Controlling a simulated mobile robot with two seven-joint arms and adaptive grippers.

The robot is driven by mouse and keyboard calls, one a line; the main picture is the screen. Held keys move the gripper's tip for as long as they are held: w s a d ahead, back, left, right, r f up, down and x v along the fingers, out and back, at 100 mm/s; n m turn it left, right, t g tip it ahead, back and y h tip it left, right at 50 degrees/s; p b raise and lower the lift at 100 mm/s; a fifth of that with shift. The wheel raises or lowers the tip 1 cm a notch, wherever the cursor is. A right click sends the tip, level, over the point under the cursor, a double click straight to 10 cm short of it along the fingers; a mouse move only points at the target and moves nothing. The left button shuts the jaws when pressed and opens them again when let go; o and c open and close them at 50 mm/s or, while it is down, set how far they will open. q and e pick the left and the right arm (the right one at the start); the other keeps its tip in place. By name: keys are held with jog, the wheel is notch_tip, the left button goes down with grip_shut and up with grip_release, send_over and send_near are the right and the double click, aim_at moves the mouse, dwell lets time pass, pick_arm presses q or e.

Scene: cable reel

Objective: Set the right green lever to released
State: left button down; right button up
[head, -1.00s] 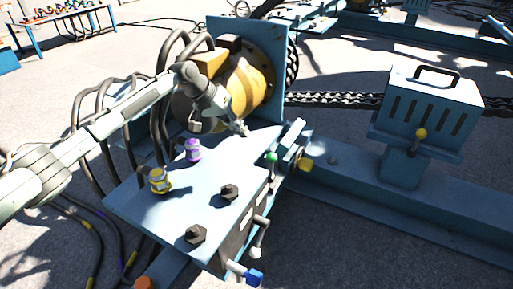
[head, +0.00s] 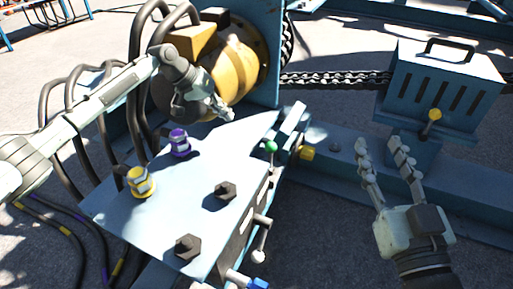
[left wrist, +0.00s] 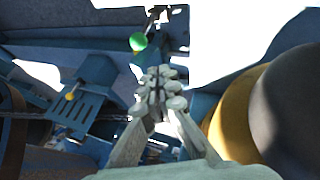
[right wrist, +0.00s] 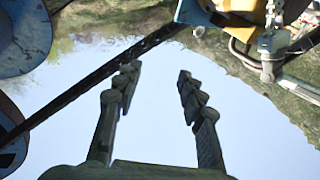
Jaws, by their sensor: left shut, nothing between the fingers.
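A green-knobbed lever (head: 271,146) stands at the far right edge of the blue plate in the head view. Its green knob also shows near the top of the left wrist view (left wrist: 138,42), above and a little left of the fingertips. My left gripper (head: 227,114) is shut and empty, up and left of the green knob and apart from it. In the left wrist view its fingers (left wrist: 158,84) are together. My right gripper (head: 382,143) is open and empty to the right of the lever, fingers pointing away; its spread fingers show in the right wrist view (right wrist: 156,75).
The blue plate (head: 165,225) carries black bolts and yellow and purple fittings. A yellow-knobbed lever (head: 433,115) sits on the slotted blue box (head: 445,85). A grey lever (head: 260,240) and a blue-tipped handle (head: 258,284) jut from the plate's side. The yellow drum (head: 235,68) is behind my left gripper.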

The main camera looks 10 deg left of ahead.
pick_arm(q)
notch_tip(320, 180, down, 3)
jog(key=shift+r+b, duration=0.1)
jog(key=shift+b, duration=0.9)
pick_arm(e)
jog(key=s+r+t+y, duration=0.1)
jog(key=s+r+t, duration=0.2)
jog(key=r, duration=0.2)
jog(key=s+a+r+t+y, duration=0.1)
jog(key=s+r+t, duration=0.2)
jog(key=r, duration=0.2)
jog(key=shift+a+y, duration=0.2)
jog(key=shift+y, duration=0.1)
